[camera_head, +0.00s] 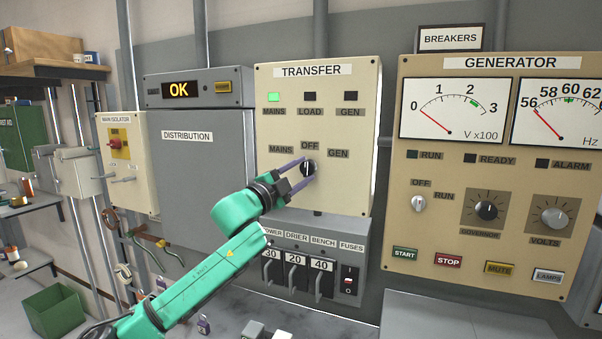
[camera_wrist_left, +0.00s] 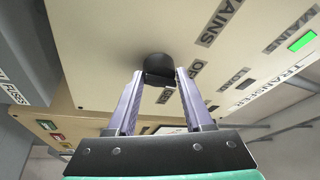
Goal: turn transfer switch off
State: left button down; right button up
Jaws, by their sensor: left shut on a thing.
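The transfer switch (camera_head: 308,168) is a dark round knob on the cream TRANSFER panel (camera_head: 340,115), below the OFF label and between the MAINS and GEN labels. The green MAINS lamp (camera_head: 274,97) is lit; the LOAD and GEN lamps are dark. My left gripper (camera_head: 300,174) reaches the knob from the lower left, its purple fingers on either side of it. In the left wrist view the black knob (camera_wrist_left: 159,66) sits between the tips of the two fingers, shut on it. The knob's pointer direction is not clear, being partly hidden by the fingers. My right gripper is not in view.
A grey DISTRIBUTION cabinet (camera_head: 200,185) with an OK display stands left of the panel. A fuse box (camera_head: 330,245) with several handles juts out just below. The GENERATOR panel (camera_head: 450,230) stands at the right. A workbench surface lies below.

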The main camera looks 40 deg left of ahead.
pick_arm(q)
jog(key=shift+f, duration=0.15)
jog(key=shift+c, duration=1.6)
grip_release()
jog(key=shift+w+d, duration=0.1)
jog(key=shift+s+f+b, duration=0.35)
jog(key=shift+s+b, duration=0.2)
jog(key=shift+b, duration=0.05)
jog(key=b, duration=0.5)
send_near(304, 174)
jog(key=v, duration=0.5)
jog(key=shift+s+r, duration=0.15)
jog(key=shift+r, duration=0.25)
